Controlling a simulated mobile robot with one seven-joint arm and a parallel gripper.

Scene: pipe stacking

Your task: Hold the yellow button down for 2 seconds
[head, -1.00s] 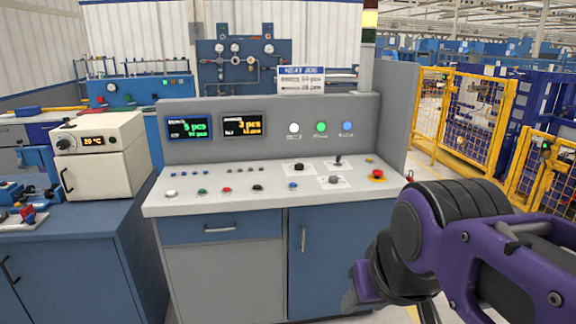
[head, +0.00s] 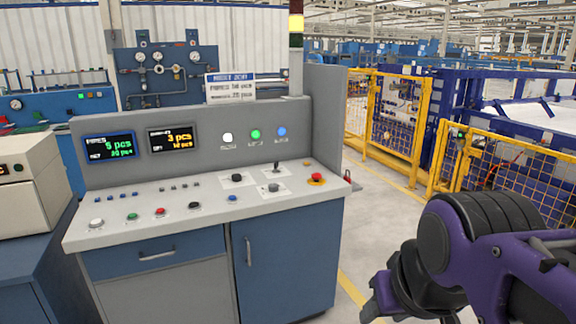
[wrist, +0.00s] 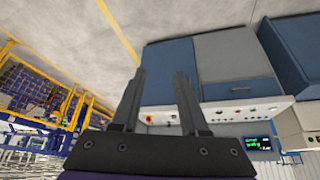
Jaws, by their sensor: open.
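A small yellow-orange button (head: 307,163) appears at the right rear of the grey console (head: 205,205), in the head view. It is too small to see in detail. I cannot pick it out in the wrist view. My gripper (wrist: 160,73) shows two dark fingers spread apart with nothing between them. In the head view my purple arm is at the lower right, to the right of the console and apart from it, and the fingers are mostly hidden.
A red mushroom button on a yellow base (head: 316,179) sits just in front of the yellow-orange one. A black joystick (head: 275,167) and several other buttons share the sloped top. Yellow fencing (head: 400,115) stands behind, right. Open floor (head: 375,215) lies right of the console.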

